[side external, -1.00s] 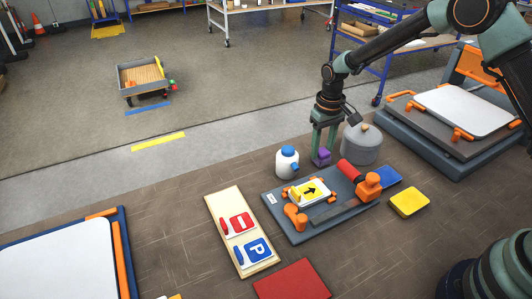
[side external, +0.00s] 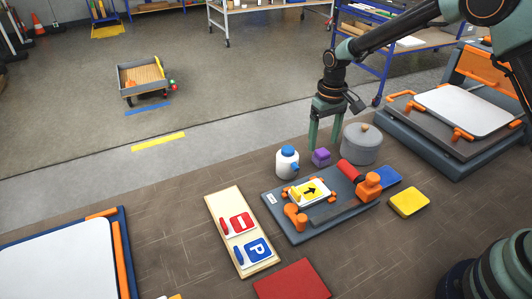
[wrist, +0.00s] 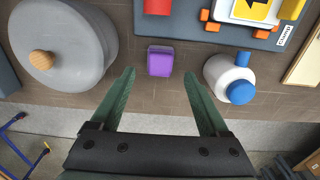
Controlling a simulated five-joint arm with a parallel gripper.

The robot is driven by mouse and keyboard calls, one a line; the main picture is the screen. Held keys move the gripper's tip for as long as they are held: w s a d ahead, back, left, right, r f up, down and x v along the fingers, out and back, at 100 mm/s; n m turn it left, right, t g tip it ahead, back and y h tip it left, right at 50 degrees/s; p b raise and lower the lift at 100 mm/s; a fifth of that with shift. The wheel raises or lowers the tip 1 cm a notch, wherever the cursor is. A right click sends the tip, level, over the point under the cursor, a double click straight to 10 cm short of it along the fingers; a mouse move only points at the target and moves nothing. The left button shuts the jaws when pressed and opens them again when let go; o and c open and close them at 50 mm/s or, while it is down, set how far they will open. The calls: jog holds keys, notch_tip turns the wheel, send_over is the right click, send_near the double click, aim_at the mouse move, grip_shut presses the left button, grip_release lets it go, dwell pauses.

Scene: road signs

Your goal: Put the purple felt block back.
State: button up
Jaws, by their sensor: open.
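The purple felt block (side external: 321,157) sits on the brown work surface between the white bottle with a blue cap (side external: 287,162) and the grey lidded pot (side external: 361,145). In the wrist view the purple block (wrist: 160,60) lies beyond the fingertips, roughly centred between them, and nothing touches it. My gripper (side external: 326,143) is open and empty, raised above and behind the block. In the wrist view my gripper's two green fingers (wrist: 159,75) are spread wide with bare surface between them.
A grey fixture board (side external: 280,213) with orange clamps, a red roller and an arrow sign stands just in front of the block. A wooden board with two signs (side external: 228,204), a yellow pad (side external: 409,202) and a red pad (side external: 291,280) lie around it. The bottle and pot flank the block closely.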

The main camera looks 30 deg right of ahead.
aim_at(322, 151)
jog(key=s+d+r+t, duration=0.1)
jog(key=s+r, duration=0.3)
jog(key=r, duration=0.5)
jog(key=s+d+r+t, duration=0.15)
jog(key=s+r, duration=0.25)
jog(key=r, duration=0.6)
jog(key=s+t, duration=0.3)
jog(key=s, duration=0.8)
jog(key=shift+s+d+r, duration=0.15)
jog(key=shift+s+d, duration=0.1)
jog(key=shift+s, duration=0.15)
